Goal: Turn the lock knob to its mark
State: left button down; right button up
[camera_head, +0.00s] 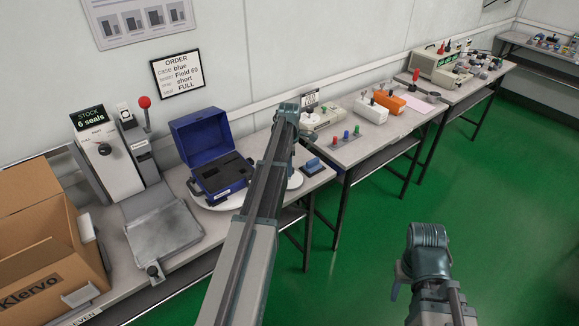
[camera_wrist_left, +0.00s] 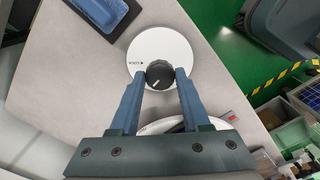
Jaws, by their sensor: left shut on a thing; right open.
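The lock knob (camera_wrist_left: 159,75) is a dark round knob on a white disc (camera_wrist_left: 165,48) printed with LOCK and a small mark at its left. The knob's white pointer line points to the lower left, off the mark. My left gripper (camera_wrist_left: 160,78) is shut on the knob, one blue-grey finger on each side. In the head view my left arm hides the knob; part of the white disc (camera_head: 294,181) shows beside it. My right gripper (camera_head: 401,279) is open over the floor at the lower right, mostly hidden behind its own wrist, apart from the tables.
A blue pad (camera_head: 313,166) lies beside the disc. Other benches with testers (camera_head: 324,117) stretch right. Green floor is clear.

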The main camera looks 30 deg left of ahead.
pick_arm(q)
jog(key=m, duration=0.5)
jog(key=shift+m, duration=2.5)
jog(key=shift+c, duration=1.9)
grip_release()
notch_tip(320, 180, up, 14)
jog(key=p, duration=1.3)
jog(key=shift+p, duration=0.4)
